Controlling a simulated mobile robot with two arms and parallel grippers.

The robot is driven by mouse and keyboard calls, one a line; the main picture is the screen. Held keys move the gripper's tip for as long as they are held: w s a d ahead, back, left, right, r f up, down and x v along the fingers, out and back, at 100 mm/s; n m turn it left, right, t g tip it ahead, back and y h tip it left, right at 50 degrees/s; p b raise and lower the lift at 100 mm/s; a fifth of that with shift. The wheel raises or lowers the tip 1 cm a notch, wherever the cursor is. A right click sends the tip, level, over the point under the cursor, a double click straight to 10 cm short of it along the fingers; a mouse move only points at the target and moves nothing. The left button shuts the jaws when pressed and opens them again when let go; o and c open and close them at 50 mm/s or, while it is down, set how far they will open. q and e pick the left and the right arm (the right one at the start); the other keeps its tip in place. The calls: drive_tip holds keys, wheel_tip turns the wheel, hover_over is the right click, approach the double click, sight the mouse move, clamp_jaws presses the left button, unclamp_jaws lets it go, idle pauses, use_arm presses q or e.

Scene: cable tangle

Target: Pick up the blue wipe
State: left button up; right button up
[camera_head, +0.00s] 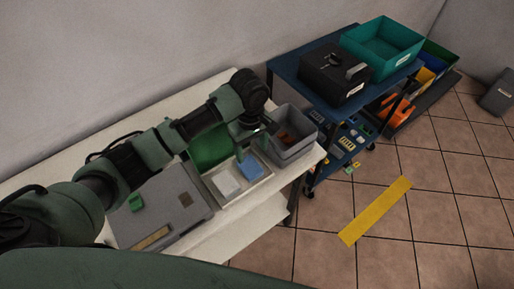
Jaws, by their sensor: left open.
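The blue wipe (250,168) lies in a shallow cream tray (236,200) on the white table, to the right of a white wipe-like square (226,183). My left arm reaches in from the left. Its gripper (256,138) is above the back part of the tray, near the blue wipe's far side. It looks apart from the wipe, and its fingers are small and dark here. It is open. My right gripper is not in view.
A grey bin (296,146) with reddish contents stands right of the tray. A green piece (209,147) is behind the tray, and a grey case (163,207) is to its left. A blue cart (336,88) carries a black box (334,75) and a teal bin (382,44).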

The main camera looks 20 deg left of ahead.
sight(251, 167)
use_arm(q)
drive_tip(key=shift+w+a+f, duration=0.15)
drive_tip(key=shift+w, duration=0.4)
drive_tip(key=shift+s+f, duration=0.2)
drive_tip(key=shift+s, duration=0.05)
drive_tip(key=s+f, duration=0.1)
drive_tip(key=s+p, duration=0.1)
drive_tip(key=shift+s+f, duration=0.3)
drive_tip(key=shift+f, duration=0.1)
drive_tip(key=f, duration=0.3)
drive_tip(key=shift+w+f+p, duration=0.1)
drive_tip(key=shift+w+p, duration=0.2)
drive_tip(key=shift+p, duration=0.05)
drive_tip(key=shift+w+f, duration=0.1)
drive_tip(key=shift+f, duration=0.45)
drive_tip(key=c, duration=1.1)
drive_tip(key=shift+r, duration=0.65)
drive_tip(key=shift+r+b, duration=0.4)
drive_tip(key=shift+r, duration=9)
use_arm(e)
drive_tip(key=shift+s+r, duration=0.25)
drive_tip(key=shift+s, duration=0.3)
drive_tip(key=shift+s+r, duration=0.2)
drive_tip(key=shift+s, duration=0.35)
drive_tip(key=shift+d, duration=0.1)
